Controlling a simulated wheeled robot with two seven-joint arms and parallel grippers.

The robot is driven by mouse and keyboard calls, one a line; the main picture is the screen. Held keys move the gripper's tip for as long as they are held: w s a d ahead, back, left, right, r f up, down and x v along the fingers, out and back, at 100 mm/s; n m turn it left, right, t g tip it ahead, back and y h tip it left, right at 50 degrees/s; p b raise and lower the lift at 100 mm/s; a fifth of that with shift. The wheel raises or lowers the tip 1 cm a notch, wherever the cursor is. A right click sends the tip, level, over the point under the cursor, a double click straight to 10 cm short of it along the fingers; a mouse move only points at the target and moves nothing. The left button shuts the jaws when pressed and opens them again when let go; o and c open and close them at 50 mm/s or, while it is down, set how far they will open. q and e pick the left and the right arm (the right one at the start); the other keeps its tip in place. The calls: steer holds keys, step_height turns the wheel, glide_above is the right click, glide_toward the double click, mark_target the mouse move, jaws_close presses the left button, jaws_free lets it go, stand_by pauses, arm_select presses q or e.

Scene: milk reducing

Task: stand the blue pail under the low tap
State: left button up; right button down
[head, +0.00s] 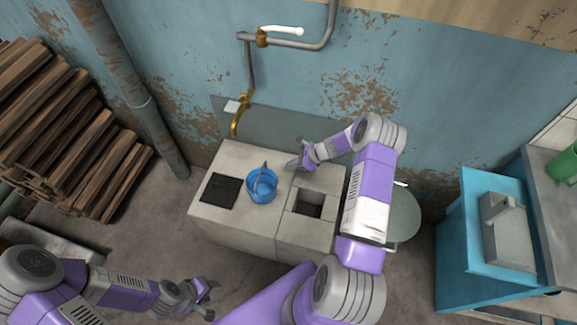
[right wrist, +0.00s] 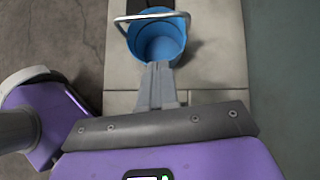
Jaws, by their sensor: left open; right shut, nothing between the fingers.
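The blue pail (head: 262,187) stands upright on the pale block counter (head: 240,228), between a black square plate and a square opening. The low brass tap (head: 241,113) is on the wall behind and to the left of the pail; its spout points down. My right gripper (head: 293,165) is shut and empty, just behind and right of the pail. In the right wrist view the shut fingers (right wrist: 158,72) point at the near side of the pail (right wrist: 157,43), whose pale handle crosses its top; contact is unclear. My left gripper (head: 208,296) is open and empty, in front of the counter.
The black plate (head: 221,191) lies left of the pail; the square opening (head: 309,203) is to its right. A pipe with a white-handled valve (head: 282,30) runs above. Stacked wood (head: 65,130) is at the left. A blue cabinet (head: 488,235) stands at the right.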

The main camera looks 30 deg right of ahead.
arm_select(q)
step_height(320, 180, down, 3)
steer(key=b, duration=0.2)
steer(key=shift+b, duration=0.35)
arm_select(e)
steer(key=w+a+f, duration=0.5)
steer(key=w+a, duration=0.1)
steer(key=a, duration=0.1)
steer(key=shift+f, duration=0.15)
